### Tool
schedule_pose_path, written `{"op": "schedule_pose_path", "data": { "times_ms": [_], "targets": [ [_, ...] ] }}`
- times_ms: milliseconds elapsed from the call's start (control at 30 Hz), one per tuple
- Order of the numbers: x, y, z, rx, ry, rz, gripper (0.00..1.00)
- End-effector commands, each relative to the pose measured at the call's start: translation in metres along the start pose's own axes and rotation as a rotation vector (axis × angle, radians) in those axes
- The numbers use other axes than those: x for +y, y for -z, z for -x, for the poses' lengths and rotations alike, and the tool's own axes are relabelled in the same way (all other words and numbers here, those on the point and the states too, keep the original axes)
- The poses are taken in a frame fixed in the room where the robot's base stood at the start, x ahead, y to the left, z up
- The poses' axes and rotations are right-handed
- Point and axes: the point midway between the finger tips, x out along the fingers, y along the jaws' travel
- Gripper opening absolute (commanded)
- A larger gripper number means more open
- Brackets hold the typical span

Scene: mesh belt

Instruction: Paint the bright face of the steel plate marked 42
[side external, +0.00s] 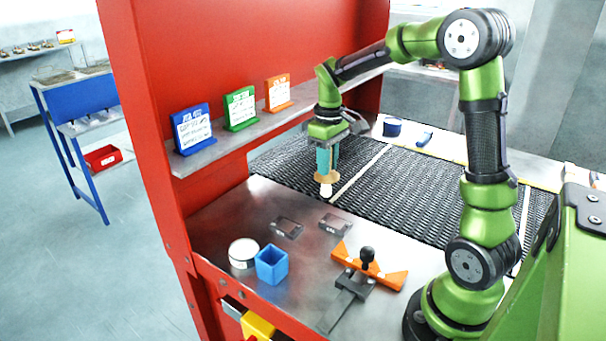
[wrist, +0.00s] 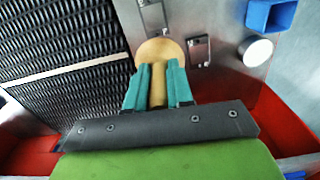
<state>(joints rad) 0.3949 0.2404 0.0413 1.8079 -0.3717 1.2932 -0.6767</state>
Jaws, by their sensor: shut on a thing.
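My gripper (side external: 327,165) has teal fingers shut on a wooden-handled brush (side external: 326,190) with a pale tip pointing down. In the wrist view the brush's wooden body (wrist: 157,82) shows between the fingers, and its tip is hidden. The gripper is above the far part of the steel bench, by the belt's edge, and the tip looks clear of the surface. Two small steel plates lie on the bench, a left one (side external: 286,228) and a right one (side external: 335,225). Their marks are too small to read. One plate (wrist: 199,50) shows beside the brush in the wrist view.
A white-topped round tin (side external: 243,253) and a blue square cup (side external: 271,265) stand at the bench front. An orange bracket (side external: 390,279) with a black knob lies right of them. The black mesh belt (side external: 400,185) runs behind. Three signs stand on the shelf (side external: 235,139).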

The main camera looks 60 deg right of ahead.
Motion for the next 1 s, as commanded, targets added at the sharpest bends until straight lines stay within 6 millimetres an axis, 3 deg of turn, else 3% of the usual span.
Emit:
{"op": "schedule_pose_path", "data": {
  "times_ms": [267, 1000],
  "targets": [
    [-0.001, 0.001, -0.012, 0.003, -0.001, 0.035, 0.00],
    [-0.001, -0.003, -0.079, 0.003, -0.001, 0.032, 0.00]
  ]
}}
